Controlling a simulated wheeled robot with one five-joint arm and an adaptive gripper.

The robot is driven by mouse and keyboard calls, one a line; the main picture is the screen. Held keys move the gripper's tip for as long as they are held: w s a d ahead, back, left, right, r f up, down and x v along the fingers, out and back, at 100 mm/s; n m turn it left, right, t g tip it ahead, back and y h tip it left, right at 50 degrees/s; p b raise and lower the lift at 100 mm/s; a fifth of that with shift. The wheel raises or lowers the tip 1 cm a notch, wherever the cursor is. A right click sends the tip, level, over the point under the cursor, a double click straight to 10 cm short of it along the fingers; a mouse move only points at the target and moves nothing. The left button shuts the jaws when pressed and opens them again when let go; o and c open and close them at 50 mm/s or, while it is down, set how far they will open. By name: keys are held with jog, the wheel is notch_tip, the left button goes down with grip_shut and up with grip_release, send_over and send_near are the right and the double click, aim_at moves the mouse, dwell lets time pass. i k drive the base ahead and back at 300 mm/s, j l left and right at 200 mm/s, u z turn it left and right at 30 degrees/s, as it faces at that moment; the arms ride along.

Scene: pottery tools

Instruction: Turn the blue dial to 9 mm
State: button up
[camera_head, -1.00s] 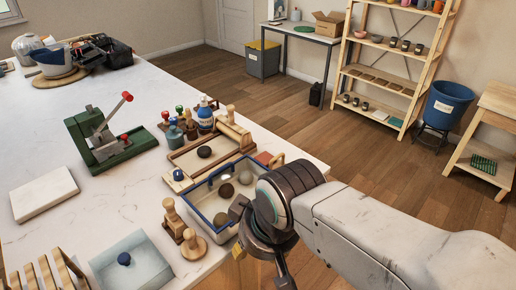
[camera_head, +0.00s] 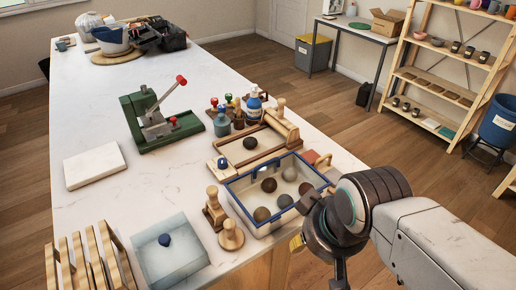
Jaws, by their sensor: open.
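A small blue dial (camera_head: 222,163) sits at the near-left corner of a wooden board with a roller (camera_head: 281,128). Its markings are too small to read. A dark lump lies on the board. My gripper (camera_head: 312,243) is at the lower right, beside the right end of the blue-rimmed bin and well apart from the dial. Its fingers are spread and hold nothing that I can see.
The blue-rimmed bin (camera_head: 247,208) with several balls lies between my gripper and the dial. Wooden stamps (camera_head: 214,210), a translucent box with a blue knob (camera_head: 164,240), bottles (camera_head: 254,106) and a green lever press (camera_head: 158,118) stand nearby.

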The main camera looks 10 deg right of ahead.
aim_at(221, 163)
jog(key=i+l+u, duration=0.1)
jog(key=u, duration=0.25)
jog(key=i+l+u, duration=0.1)
jog(key=u, duration=0.25)
jog(key=l+u, duration=0.35)
jog(key=i+j, duration=0.05)
jog(key=j, duration=0.05)
